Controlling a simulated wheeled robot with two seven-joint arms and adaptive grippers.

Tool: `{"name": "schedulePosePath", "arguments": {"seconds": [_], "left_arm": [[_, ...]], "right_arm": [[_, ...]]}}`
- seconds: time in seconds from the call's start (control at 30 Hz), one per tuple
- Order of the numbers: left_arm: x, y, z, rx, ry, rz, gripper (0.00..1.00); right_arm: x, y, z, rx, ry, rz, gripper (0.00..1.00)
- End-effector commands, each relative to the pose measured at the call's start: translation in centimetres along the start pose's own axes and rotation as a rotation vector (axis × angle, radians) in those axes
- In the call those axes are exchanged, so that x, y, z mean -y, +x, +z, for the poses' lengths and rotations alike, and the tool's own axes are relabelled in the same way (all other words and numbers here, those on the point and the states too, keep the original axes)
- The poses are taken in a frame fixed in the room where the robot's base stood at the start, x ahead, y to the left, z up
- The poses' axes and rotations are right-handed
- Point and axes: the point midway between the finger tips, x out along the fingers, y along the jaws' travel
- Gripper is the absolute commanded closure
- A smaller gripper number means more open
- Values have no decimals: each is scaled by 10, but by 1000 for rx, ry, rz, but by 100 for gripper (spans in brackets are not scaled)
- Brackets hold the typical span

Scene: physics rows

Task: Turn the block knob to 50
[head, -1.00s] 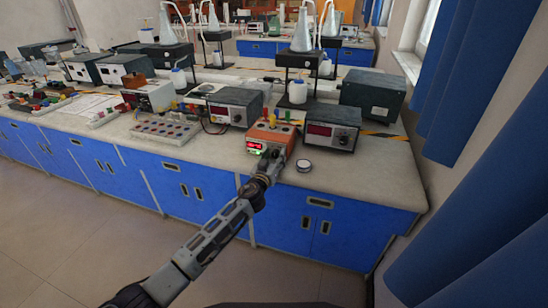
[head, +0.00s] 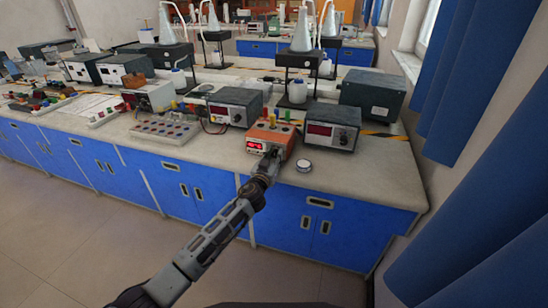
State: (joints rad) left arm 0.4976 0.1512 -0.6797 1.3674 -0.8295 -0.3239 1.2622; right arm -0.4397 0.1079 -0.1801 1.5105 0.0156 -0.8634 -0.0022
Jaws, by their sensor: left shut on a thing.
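An orange block (head: 284,133) with a lit red display (head: 256,146) and several coloured posts on top sits near the front edge of the bench. My left gripper (head: 272,155) reaches its front face from below, just right of the display, and is shut on the knob there. The fingers hide the knob and any scale around it. The digits on the display are too small to read. My right gripper is not in view.
A small round dial (head: 304,166) lies on the bench right of my gripper. Meter boxes (head: 333,126) (head: 235,106) stand behind the block. A white component board (head: 165,129) lies to the left. The bench front right (head: 375,180) is clear.

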Motion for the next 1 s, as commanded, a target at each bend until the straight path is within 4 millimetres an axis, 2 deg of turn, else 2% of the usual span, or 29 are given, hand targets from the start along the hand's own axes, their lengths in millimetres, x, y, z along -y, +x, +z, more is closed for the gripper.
{"name": "schedulePosePath", "arguments": {"seconds": [0.33,0.6,1.0], "left_arm": [[0,0,0,0,175,0,97],[0,0,0,0,308,0,97],[-1,0,1,1,400,0,97]], "right_arm": [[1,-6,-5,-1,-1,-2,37],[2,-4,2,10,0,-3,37],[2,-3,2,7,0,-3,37]]}}
